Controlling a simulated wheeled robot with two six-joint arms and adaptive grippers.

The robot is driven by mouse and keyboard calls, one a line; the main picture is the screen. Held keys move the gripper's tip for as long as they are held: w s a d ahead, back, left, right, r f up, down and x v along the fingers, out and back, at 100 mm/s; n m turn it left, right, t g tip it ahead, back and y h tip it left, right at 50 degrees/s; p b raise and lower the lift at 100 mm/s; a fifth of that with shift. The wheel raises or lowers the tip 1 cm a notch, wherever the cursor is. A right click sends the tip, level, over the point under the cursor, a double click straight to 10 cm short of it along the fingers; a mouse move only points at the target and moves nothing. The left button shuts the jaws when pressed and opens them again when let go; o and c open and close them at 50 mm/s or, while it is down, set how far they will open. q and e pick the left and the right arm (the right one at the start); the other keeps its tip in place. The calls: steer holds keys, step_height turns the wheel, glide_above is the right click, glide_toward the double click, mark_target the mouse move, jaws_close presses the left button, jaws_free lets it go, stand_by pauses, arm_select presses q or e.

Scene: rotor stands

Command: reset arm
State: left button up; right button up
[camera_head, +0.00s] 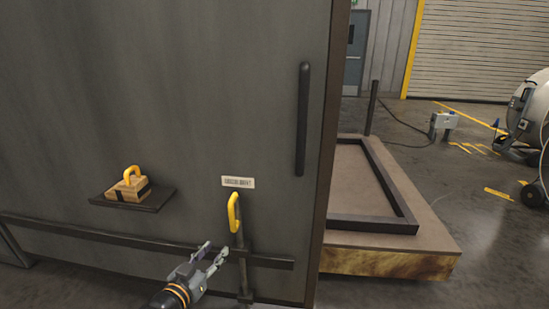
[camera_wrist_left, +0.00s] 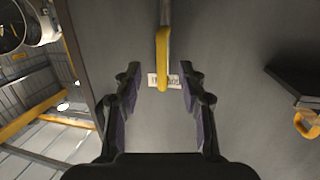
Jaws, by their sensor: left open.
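My left gripper (camera_head: 216,256) is in front of the large grey cabinet door (camera_head: 230,90), low and near its right side. Its fingers are apart and nothing is between them in the head view. A yellow handle (camera_head: 234,212) on a vertical rod stands just beyond and above the fingertips. In the left wrist view the gripper (camera_wrist_left: 159,80) is open, with the yellow handle (camera_wrist_left: 162,60) lined up between the fingers; I cannot tell how far beyond them it is. My right gripper is in neither view.
A small shelf (camera_head: 160,199) on the door holds a wooden block with a yellow handle (camera_head: 128,188). A long black handle (camera_head: 303,120) is upright on the door's right. A low platform with a dark frame (camera_head: 390,226) stands right of the door. Open floor lies beyond.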

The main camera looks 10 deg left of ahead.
arm_select(q)
steer(key=s+f+n+g+y, duration=0.1)
steer(key=s+f+g, duration=0.4)
steer(key=s+f, duration=0.55)
steer(key=s+f+n+g+y, duration=0.15)
steer(key=s+f+g, duration=0.5)
steer(key=f, duration=0.65)
steer(key=s+a+f+g+p, duration=0.1)
steer(key=s+a+f+p, duration=0.1)
steer(key=s+p, duration=0.6)
steer(key=s+a+f+g+y+p, duration=0.1)
steer(key=s+a+f+p, duration=0.1)
steer(key=s+p, duration=0.7)
steer(key=s+a+f+g+y+p, duration=0.1)
steer(key=s+a+f+p, duration=0.1)
steer(key=s+p, duration=0.7)
steer(key=shift+s+f, duration=0.4)
steer(key=shift+s, duration=0.45)
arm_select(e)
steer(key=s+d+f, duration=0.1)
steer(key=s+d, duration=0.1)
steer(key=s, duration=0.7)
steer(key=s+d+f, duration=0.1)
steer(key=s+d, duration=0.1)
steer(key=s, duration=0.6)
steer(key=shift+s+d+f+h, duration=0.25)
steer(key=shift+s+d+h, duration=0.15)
